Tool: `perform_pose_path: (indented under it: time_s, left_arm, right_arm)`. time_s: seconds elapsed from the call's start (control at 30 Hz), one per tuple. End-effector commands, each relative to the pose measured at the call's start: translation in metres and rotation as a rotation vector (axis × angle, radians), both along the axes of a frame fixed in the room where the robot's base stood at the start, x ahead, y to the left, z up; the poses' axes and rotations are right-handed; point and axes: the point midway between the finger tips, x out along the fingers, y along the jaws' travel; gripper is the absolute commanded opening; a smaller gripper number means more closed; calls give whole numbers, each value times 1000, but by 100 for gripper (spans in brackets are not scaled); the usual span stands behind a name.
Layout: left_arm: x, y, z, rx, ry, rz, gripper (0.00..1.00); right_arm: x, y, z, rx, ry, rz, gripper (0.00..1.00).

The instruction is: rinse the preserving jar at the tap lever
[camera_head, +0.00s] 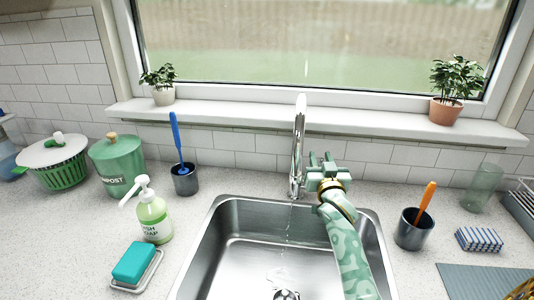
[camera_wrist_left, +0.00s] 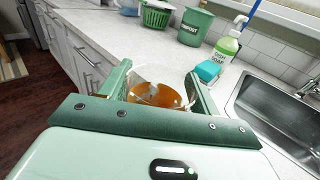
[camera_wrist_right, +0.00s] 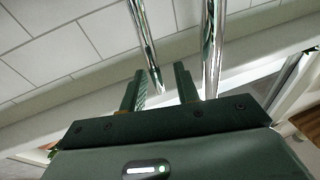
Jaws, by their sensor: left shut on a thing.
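The preserving jar (camera_wrist_left: 158,92), clear glass with amber-brown colour inside, shows only in the left wrist view. My left gripper (camera_wrist_left: 160,84) is shut on it, a finger on each side; it is outside the head view. The chrome tap (camera_head: 298,145) stands behind the sink, and a thin stream of water seems to fall from it. My right gripper (camera_head: 322,162) is just right of the tap. In the right wrist view its fingers (camera_wrist_right: 160,85) are apart, with a chrome rod (camera_wrist_right: 146,45) seen between them; I cannot tell whether they touch it.
The steel sink (camera_head: 210,250) is empty. To its left are a soap bottle (camera_head: 152,218), a teal sponge (camera_head: 133,262), a compost bin (camera_head: 118,165) and a brush cup (camera_head: 185,180).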

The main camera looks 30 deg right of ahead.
Motion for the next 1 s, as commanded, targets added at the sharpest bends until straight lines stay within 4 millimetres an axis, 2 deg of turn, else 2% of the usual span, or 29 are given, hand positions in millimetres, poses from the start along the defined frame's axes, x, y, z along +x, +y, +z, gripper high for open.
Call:
perform_pose_path:
  time_s: [0.3, 0.43, 0.6, 0.87, 0.97, 1.0]
  left_arm:
    - [-1, 0, 17, 0, -10, 0, 19]
    - [-1, 0, 19, 0, -11, 0, 19]
    - [-1, 0, 20, 0, -11, 0, 19]
    - [-1, 0, 20, 0, -11, 0, 19]
    - [-2, 0, 29, 0, -14, 0, 19]
    - [-2, 0, 38, -1, -15, 0, 19]
  right_arm:
    - [-64, 35, -8, 2, 2, -1, 31]
    - [-81, 44, -12, 2, 1, -1, 31]
    - [-90, 49, -13, 0, 1, -1, 31]
    - [-90, 50, -13, 0, 1, 0, 31]
    - [-91, 53, -10, -5, 26, 6, 31]
    - [-92, 56, -8, -9, 51, 13, 31]
